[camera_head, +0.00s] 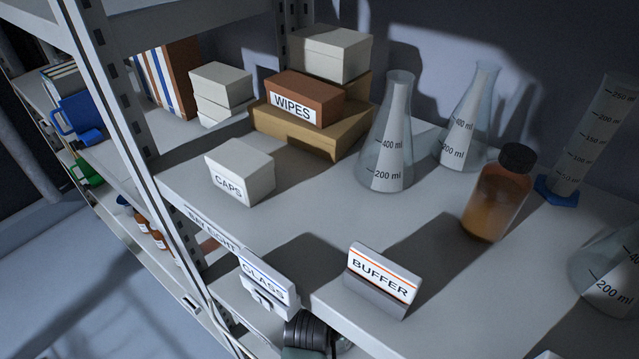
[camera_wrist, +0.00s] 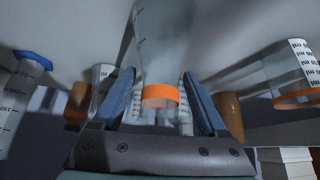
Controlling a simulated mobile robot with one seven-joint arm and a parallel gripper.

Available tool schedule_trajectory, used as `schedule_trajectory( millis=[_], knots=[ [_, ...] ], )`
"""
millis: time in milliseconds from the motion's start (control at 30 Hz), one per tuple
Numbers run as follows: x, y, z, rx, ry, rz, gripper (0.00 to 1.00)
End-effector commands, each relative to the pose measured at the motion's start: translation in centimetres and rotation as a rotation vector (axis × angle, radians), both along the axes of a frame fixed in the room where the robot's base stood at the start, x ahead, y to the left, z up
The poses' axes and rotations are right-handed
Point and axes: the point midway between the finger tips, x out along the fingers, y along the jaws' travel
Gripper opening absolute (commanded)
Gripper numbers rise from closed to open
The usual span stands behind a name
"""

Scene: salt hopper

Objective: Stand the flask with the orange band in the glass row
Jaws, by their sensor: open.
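In the wrist view, which looks upside down, a clear glass piece with an orange band (camera_wrist: 160,96) shows between the blue fingers of my gripper (camera_wrist: 160,78). The gripper is open, with one finger on each side of the band; I cannot tell whether either touches. A second glass piece with an orange band (camera_wrist: 298,98) is at the right edge of that view. In the head view, no orange-banded flask or gripper is clear. Conical flasks without a visible band stand on the shelf: one in the middle (camera_head: 386,150), one behind (camera_head: 468,130), one at the right edge (camera_head: 608,275).
A GLASS label (camera_head: 266,280) and a BUFFER label (camera_head: 384,275) sit at the shelf's front edge. An amber bottle (camera_head: 495,200), a blue-footed cylinder (camera_head: 590,140), a CAPS box (camera_head: 240,172) and a WIPES box (camera_head: 305,98) stand around. Bare shelf (camera_head: 320,215) lies before the middle flask.

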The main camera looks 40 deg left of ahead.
Motion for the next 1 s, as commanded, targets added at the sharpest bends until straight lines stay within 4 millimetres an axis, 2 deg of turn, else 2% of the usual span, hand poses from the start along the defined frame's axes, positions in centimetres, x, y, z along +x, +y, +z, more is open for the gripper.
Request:
schedule_trajectory(
  millis=[33,300,500,700,1000],
  knots=[
    [-1.2,-0.3,-0.5,-0.002,0.006,0.001,0.76],
    [-6.5,-1.7,-0.5,-0.001,0.005,0.001,0.76],
    [-9.7,-2.6,-0.4,-0.001,0.004,0.0,0.76],
    [-11.3,-3.0,-0.3,-0.002,0.003,-0.001,0.76],
    [-11.6,-3.1,-0.2,-0.001,0.003,-0.001,0.76]
  ],
)
